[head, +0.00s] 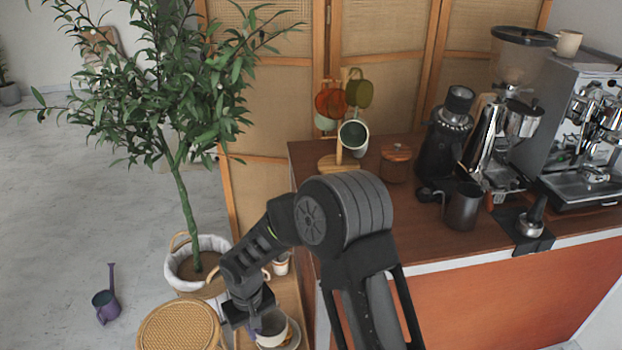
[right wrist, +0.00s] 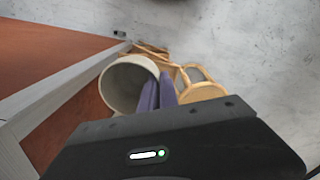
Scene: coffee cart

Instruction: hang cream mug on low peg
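The cream mug (head: 271,325) is at my right gripper (head: 252,310), low at the left front of the cart in the head view. In the right wrist view the cream mug (right wrist: 117,88) shows its open mouth, with the purple fingers of my right gripper (right wrist: 158,94) close together at its right side. The fingers look shut on it; the exact contact is partly hidden. The wooden mug tree (head: 338,163) stands on the cart's back left. My left gripper is out of view.
A potted tree (head: 185,205) and rattan stool (head: 180,326) are left of the cart. A saucer (head: 291,341) shows near the mug.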

